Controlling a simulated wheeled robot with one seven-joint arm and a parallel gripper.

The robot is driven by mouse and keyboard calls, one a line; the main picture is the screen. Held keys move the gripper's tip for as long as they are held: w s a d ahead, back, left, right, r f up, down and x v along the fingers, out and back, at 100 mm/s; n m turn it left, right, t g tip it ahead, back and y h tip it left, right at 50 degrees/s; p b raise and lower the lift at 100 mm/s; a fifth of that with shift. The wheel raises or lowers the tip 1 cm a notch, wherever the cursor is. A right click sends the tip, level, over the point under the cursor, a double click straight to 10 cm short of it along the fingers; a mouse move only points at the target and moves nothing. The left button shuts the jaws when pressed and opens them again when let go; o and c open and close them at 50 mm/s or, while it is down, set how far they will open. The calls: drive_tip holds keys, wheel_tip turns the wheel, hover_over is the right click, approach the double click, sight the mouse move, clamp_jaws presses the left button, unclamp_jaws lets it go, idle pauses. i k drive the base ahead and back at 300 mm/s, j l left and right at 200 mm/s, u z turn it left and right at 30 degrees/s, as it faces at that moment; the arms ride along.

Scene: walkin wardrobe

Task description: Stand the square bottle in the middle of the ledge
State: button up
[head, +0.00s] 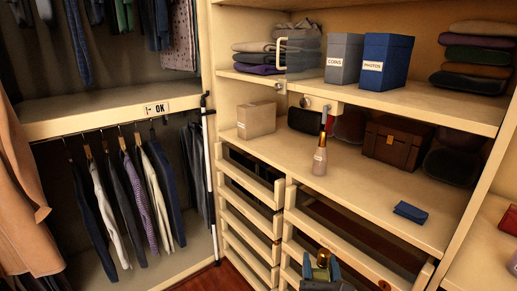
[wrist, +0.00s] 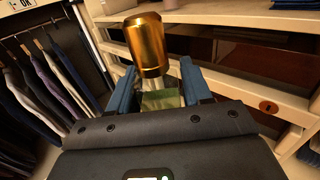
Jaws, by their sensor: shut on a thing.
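My gripper (head: 321,268) is at the bottom of the head view, low in front of the drawers. It is shut on the square bottle (head: 323,258), which has a gold cap. In the wrist view, the gold cap (wrist: 148,45) stands up between the blue fingers of my gripper (wrist: 160,88). The bottle's greenish glass body (wrist: 162,100) is partly hidden below the cap. A wide pale ledge (head: 365,190) runs above the drawers, higher than and beyond my gripper.
On the ledge stand a tall pinkish bottle (head: 320,160), a beige box (head: 256,120), a brown case (head: 391,143) and a folded blue cloth (head: 411,212). A shelf (head: 420,100) overhangs its back. Drawer fronts (head: 350,238) lie below. Bare room shows between the pinkish bottle and the cloth.

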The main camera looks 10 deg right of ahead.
sight(277, 150)
drive_tip(key=i+j+u, duration=0.1)
drive_tip(key=i+j, duration=0.15)
drive_tip(key=i, duration=0.2)
drive_tip(key=i+j+u, duration=0.15)
drive_tip(key=i, duration=0.3)
drive_tip(key=i+j+u, duration=0.1)
drive_tip(key=i, duration=0.35)
drive_tip(key=i+j, duration=0.35)
drive_tip(key=i+j+u, duration=0.1)
drive_tip(key=i+j, duration=0.25)
drive_tip(key=i, duration=0.25)
drive_tip(key=j+z, duration=0.25)
drive_tip(key=l, duration=0.25)
drive_tip(key=i+l, duration=0.1)
drive_tip(key=l, duration=0.2)
